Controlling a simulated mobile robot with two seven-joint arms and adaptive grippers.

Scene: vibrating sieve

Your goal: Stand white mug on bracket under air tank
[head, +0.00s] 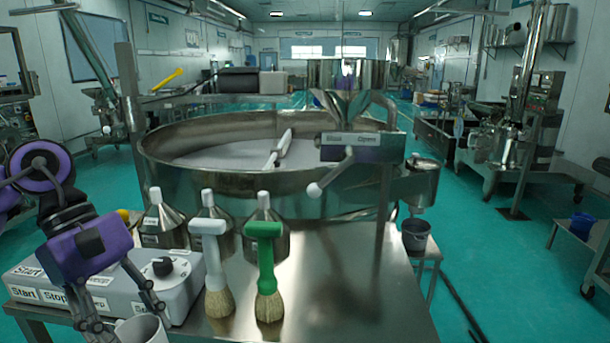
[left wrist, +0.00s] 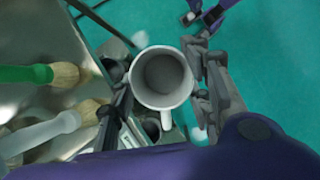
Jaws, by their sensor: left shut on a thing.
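The white mug (head: 145,330) is at the bottom edge of the head view, partly cut off, in front of the control box. In the left wrist view I look down into the empty mug (left wrist: 162,78), with its handle towards the bottom. My left gripper (head: 122,318) is shut on it, its fingers on both sides of the wall in the left wrist view (left wrist: 163,95). Purple and dark parts of my right arm (left wrist: 212,14) show at the top of the left wrist view; its finger state is unclear. I cannot identify the air tank or its bracket for certain.
On the steel table (head: 340,300) stand a control box (head: 130,285), a white-handled brush (head: 212,262), a green-handled brush (head: 265,262) and metal cones (head: 165,222). The round sieve (head: 210,180) is behind, with a hopper (head: 345,85) and lever above. A dark cylinder (head: 238,80) lies beyond it.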

